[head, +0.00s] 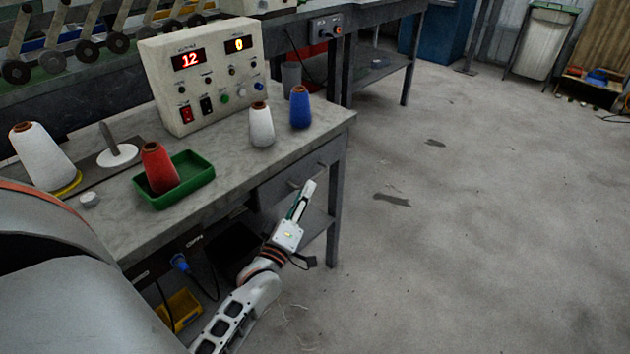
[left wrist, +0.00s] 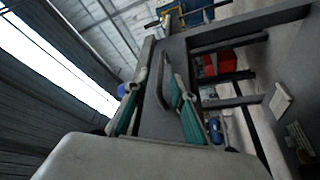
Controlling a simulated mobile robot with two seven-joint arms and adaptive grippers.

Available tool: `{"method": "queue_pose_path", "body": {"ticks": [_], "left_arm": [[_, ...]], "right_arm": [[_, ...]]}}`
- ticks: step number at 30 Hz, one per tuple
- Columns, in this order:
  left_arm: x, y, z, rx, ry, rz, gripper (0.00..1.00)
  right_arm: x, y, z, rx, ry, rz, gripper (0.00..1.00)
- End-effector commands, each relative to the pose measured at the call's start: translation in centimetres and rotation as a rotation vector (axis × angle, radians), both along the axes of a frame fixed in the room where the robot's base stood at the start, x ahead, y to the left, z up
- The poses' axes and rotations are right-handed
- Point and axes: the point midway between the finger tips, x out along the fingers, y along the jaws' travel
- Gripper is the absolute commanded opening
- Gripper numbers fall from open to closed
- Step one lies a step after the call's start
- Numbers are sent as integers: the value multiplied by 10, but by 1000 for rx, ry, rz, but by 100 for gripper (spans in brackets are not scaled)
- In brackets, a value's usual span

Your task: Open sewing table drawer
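The sewing table (head: 225,174) has a grey top and stands at the left in the head view. Its closed-looking drawer (head: 273,190) sits under the top near the right corner. My left gripper (head: 304,194) is in front of the drawer and partly covers it. In the left wrist view, my left gripper (left wrist: 160,84) has its two green-padded fingers spread apart. The drawer's dark bar handle (left wrist: 162,89) shows in the space between them. I cannot tell whether either finger touches it. My right gripper is not in view.
On the tabletop are a control box (head: 205,75), a white cone (head: 262,125), a blue cone (head: 300,108) and a red cone (head: 160,168) in a green tray (head: 196,167). A yellow bin (head: 180,309) is below. The floor (head: 470,200) to the right is clear.

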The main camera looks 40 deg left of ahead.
Motion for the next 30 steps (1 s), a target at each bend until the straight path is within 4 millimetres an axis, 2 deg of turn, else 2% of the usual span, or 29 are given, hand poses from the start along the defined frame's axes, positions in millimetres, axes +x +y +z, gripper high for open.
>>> {"method": "queue_pose_path", "body": {"ticks": [3,9,21,22,24,25,30], "left_arm": [[19,5,3,3,1,0,25],[42,11,7,3,4,-1,25],[50,14,10,4,3,-1,25],[50,14,10,3,4,-1,22],[50,13,10,3,4,-1,4],[50,13,10,4,3,-1,0],[50,13,10,3,4,-1,0]], "right_arm": [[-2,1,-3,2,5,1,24],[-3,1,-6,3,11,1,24],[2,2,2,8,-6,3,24],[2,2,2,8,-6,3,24],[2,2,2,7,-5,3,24],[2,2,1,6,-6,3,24],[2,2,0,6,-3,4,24]]}}
